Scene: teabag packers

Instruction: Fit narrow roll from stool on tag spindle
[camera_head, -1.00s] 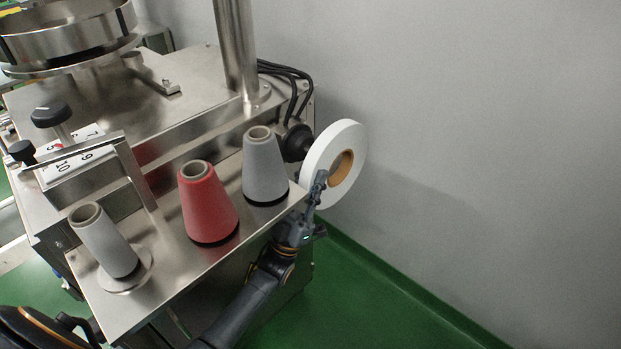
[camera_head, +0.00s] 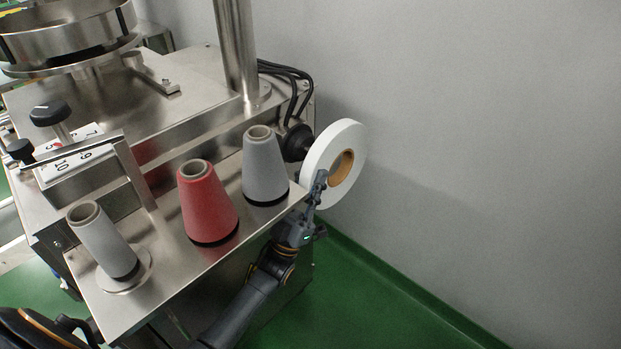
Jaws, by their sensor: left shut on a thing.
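The narrow roll (camera_head: 351,142), white with a tan core, stands on edge beside the right end of the steel machine. My left gripper (camera_head: 319,183) is shut on the narrow roll at its lower left rim. A black round hub (camera_head: 297,143) sits at the machine's right end, just left of the roll; it looks like the tag spindle's base. The roll hides any shaft, so I cannot tell whether the roll is around it or only in front of it. The stool is not in view. My right gripper is not in view.
On the steel shelf (camera_head: 165,262) stand a red thread cone (camera_head: 207,205), a grey cone (camera_head: 264,167) close to my left gripper, and another grey cone (camera_head: 104,242). Black cables (camera_head: 294,88) hang behind the hub. The grey wall (camera_head: 480,130) is right of the roll, with open green floor (camera_head: 370,300) below.

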